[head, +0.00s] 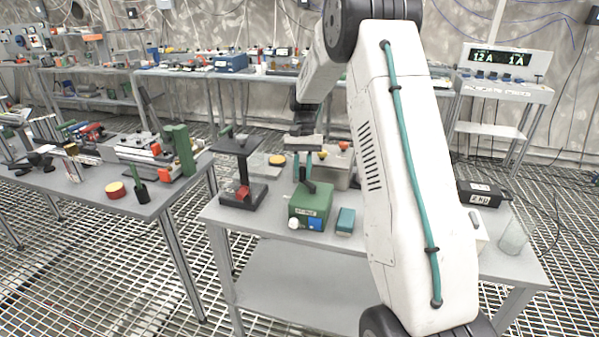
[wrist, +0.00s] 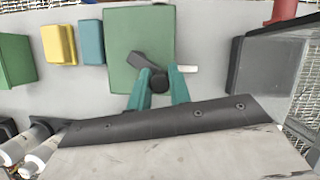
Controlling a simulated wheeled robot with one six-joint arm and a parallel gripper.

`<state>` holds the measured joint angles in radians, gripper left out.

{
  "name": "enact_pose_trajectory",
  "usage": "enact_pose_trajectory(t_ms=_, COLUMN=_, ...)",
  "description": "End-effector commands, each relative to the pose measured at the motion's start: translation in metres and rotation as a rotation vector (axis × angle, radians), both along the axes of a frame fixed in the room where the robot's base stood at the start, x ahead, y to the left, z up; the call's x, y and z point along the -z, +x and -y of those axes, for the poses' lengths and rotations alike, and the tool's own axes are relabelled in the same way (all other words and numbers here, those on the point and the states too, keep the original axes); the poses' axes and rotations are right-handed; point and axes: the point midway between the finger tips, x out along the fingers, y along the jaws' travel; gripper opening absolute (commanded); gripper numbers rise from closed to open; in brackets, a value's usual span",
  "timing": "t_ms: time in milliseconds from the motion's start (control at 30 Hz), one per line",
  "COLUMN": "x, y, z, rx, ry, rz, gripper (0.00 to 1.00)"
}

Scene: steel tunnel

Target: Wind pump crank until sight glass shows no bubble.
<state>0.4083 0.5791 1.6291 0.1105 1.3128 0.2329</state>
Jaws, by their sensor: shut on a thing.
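The pump is a green box (head: 310,205) on the middle table, with a blue patch and a white round fitting on its front. From above, its green top shows in the wrist view (wrist: 138,30). The black crank (wrist: 146,62) lies across the top and ends in a round dark handle. My gripper (wrist: 160,84) has its two teal fingers closed around that handle. In the head view my gripper (head: 309,166) is above the pump, at the crank's upright handle. I cannot make out a bubble or the sight glass reading in either view.
A teal block (head: 345,221) stands close right of the pump. A black stand (head: 240,185) with a red part is at its left. A black 2 kg weight (head: 482,194) and a clear beaker (head: 514,237) are at the table's right. My arm hides part of the tabletop.

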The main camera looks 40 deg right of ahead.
Motion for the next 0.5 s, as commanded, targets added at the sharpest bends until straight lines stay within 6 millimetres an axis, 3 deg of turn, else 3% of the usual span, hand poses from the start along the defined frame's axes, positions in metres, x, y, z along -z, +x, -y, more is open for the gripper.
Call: enact_pose_trajectory(t_ms=500, x=0.000, y=-0.005, z=0.022, rx=0.491, ry=0.001, rz=-0.003, gripper=0.00)
